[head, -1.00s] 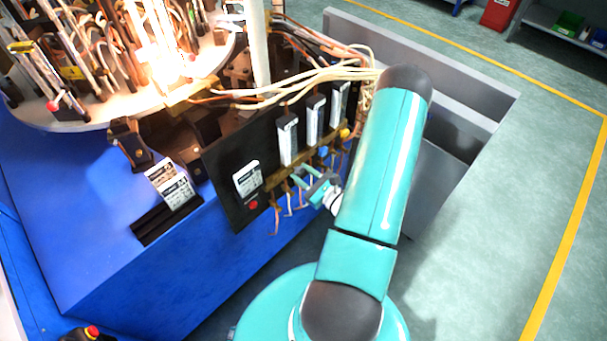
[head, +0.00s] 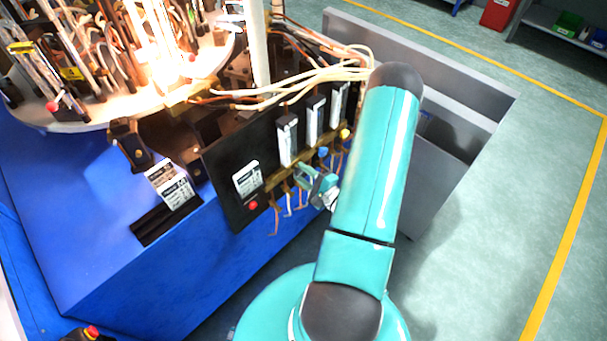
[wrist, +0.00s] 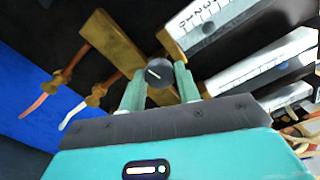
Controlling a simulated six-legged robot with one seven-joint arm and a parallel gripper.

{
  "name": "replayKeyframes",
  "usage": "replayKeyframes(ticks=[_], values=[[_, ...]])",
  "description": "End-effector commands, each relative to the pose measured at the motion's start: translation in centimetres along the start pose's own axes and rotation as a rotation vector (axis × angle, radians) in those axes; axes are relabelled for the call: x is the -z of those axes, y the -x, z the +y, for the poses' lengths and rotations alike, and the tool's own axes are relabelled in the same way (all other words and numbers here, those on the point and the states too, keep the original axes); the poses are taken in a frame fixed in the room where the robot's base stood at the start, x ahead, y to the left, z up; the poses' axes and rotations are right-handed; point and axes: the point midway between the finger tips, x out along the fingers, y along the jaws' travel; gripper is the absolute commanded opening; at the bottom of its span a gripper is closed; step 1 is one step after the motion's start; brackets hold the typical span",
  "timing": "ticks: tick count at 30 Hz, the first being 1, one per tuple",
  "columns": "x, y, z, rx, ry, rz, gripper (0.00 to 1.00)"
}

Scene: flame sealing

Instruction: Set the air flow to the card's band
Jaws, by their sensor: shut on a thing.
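A black panel (head: 223,155) carries three upright white-scaled flow tubes: the near tube (head: 287,140), the middle tube (head: 314,119) and the far tube (head: 339,102). My gripper (head: 307,177) is at the panel's lower edge, below the near tube. In the wrist view my gripper (wrist: 157,84) is shut on a black knob (wrist: 159,72) with a white pointer line, beside the lower end of a numbered scale (wrist: 208,22).
A blue knob (head: 322,153) and a yellow knob (head: 345,134) are beyond my gripper. Copper-coloured tubes (head: 274,218) hang under the brass fittings. A second printed card (head: 168,184) stands on the blue machine body (head: 100,240). Pale hoses (head: 300,78) run above the panel.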

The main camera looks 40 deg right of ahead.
Motion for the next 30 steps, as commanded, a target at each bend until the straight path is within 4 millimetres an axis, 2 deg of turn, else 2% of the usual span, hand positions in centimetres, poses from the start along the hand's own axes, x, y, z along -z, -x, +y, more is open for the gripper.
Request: replayKeyframes(ticks=[15,21,30], values=[[0.15,0.21,-0.01,-0.005,0.445,0.005,0.1],[0.14,0.2,-0.02,-0.005,0.546,0.006,0.1],[0.15,0.21,-0.05,-0.005,0.606,0.006,0.1]])
